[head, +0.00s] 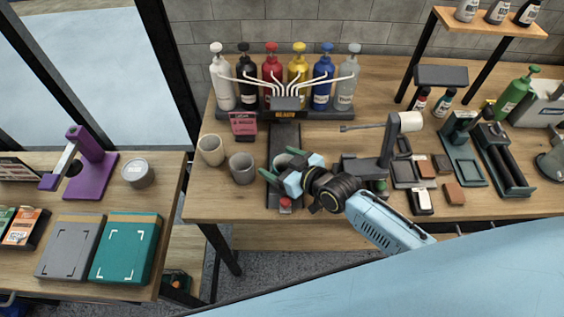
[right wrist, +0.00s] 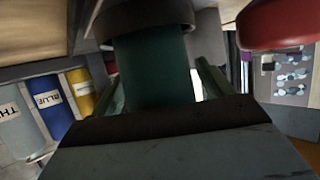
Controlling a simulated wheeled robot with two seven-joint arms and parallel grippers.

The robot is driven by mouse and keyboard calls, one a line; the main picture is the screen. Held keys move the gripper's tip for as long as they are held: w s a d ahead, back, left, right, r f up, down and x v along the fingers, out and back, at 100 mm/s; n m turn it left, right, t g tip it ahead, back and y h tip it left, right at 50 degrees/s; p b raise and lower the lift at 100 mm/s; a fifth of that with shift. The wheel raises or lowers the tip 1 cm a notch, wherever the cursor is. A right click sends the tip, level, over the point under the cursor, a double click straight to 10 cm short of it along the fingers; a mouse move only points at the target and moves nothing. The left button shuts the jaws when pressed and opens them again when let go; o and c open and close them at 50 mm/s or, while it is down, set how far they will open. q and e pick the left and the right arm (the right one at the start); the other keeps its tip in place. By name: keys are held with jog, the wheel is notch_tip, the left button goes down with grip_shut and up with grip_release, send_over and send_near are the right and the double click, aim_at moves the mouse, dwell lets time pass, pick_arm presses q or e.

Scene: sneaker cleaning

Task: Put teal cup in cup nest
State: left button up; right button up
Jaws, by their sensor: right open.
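The teal cup (head: 284,160) stands at the dark strip below the bottle dispenser, its rim showing between the fingers of my right gripper (head: 284,174). In the right wrist view its dark teal side (right wrist: 150,68) fills the space between the two green fingers (right wrist: 162,88). My right gripper is open around the cup. The dark strip (head: 284,136) runs from the dispenser toward the table's front edge. I cannot make out a separate nest; the cup and gripper hide that part. My left gripper is not in view.
A cream cup (head: 211,150) and a grey cup (head: 242,168) stand just left of my right gripper. A dispenser with several coloured bottles (head: 298,68) stands behind. A lamp-like stand (head: 388,145) and small blocks lie to the right. A red button (head: 285,203) is in front.

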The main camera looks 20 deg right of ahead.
jog(key=shift+r, duration=0.2)
jog(key=p+v, duration=0.1)
jog(key=v, duration=1.1)
